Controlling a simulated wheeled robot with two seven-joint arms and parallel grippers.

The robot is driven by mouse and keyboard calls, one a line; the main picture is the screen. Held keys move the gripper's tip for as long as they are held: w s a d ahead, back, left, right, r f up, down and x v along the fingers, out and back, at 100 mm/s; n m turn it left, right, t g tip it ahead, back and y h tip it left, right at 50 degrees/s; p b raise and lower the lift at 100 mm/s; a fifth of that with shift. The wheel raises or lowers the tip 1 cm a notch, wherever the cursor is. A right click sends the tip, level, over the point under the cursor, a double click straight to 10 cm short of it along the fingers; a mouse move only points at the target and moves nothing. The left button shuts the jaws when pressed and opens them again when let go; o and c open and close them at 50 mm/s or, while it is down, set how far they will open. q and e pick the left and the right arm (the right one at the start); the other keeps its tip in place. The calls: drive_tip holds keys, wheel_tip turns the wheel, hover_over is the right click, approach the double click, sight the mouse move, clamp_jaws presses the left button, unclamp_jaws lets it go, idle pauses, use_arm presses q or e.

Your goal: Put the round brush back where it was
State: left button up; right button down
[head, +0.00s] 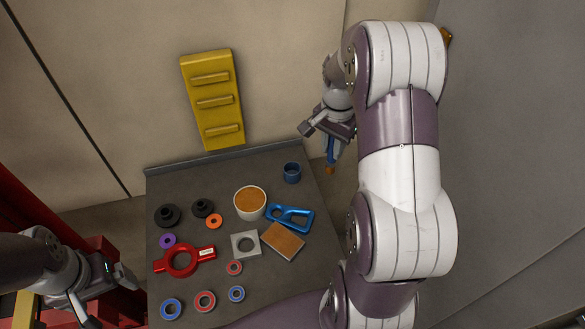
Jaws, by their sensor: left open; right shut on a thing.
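My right gripper (330,138) is shut on a thin blue thing with an orange-brown tip, which I take to be the round brush (331,158). It hangs tip down, to the right of the blue cup (292,174) and past the table's right edge. The gripper hides its upper part. The blue cup stands upright at the table's back right corner. A yellow rack (197,91) with three ledges is at the wall behind the table. My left gripper (110,297) is open and empty at the table's front left.
The grey table (200,265) carries a white tub (240,212), a blue slotted tool (298,217), a brown-topped block (283,241), a grey square plate (236,249), a red two-handled ring tool (166,264), black knobs (167,214) and several coloured rings. My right arm covers the right side.

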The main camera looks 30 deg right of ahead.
drive_tip(key=w+a+f+p, duration=0.1)
drive_tip(key=w+f, duration=0.2)
drive_tip(key=w+a+f+p, duration=0.1)
drive_tip(key=w+a+f, duration=0.1)
drive_tip(key=w+f, duration=0.2)
drive_tip(key=w+a+f+p, duration=0.2)
drive_tip(key=w+f, duration=0.1)
drive_tip(key=f, duration=0.1)
drive_tip(key=shift+w, duration=0.3)
drive_tip(key=shift+f, duration=0.2)
drive_tip(key=c, duration=1)
unclamp_jaws()
